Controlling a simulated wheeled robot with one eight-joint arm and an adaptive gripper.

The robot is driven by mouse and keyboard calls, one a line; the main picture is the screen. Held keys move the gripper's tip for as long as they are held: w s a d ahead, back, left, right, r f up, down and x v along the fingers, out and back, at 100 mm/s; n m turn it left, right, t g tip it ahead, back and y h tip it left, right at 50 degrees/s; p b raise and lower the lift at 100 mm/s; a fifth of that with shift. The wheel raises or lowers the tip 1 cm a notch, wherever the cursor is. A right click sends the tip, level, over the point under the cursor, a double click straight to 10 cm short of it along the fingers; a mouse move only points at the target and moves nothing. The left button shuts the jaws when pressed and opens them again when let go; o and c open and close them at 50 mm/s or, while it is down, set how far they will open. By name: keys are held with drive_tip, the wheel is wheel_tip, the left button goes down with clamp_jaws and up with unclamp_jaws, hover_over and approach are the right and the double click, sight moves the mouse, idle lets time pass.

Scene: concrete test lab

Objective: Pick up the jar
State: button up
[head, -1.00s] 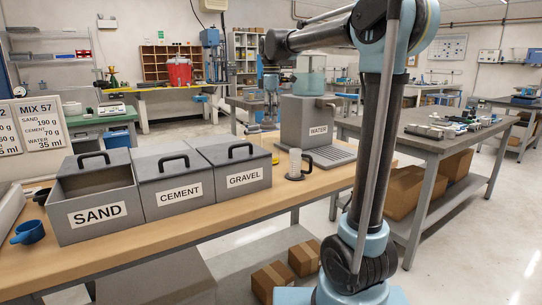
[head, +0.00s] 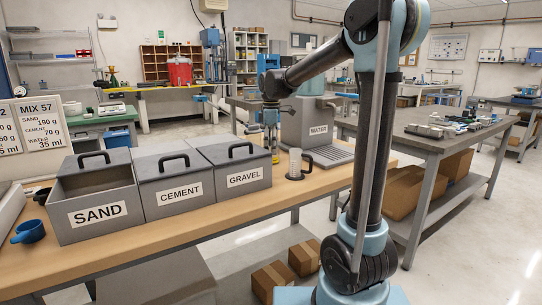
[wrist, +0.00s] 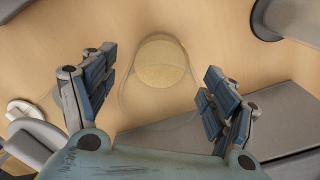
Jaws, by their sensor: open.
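The jar (wrist: 162,62) shows in the wrist view as a clear, see-through vessel with a round tan disc in it or under it. It stands on the wooden bench top, ahead of and between the two fingers of my gripper (wrist: 158,90). The fingers are spread wide and look empty. In the head view my gripper (head: 270,140) points down behind the gravel bin, left of the water dispenser. I cannot make out the jar clearly there; the gripper and bin cover that spot.
The gravel bin (head: 244,179) stands in front of my gripper, beside the cement bin (head: 180,194) and sand bin (head: 97,212). The water dispenser (head: 318,129) is close on the right.

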drive_tip(key=shift+f, duration=0.95)
drive_tip(key=c, duration=1.4)
drive_tip(key=shift+r, duration=0.1)
drive_tip(key=shift+c, duration=0.2)
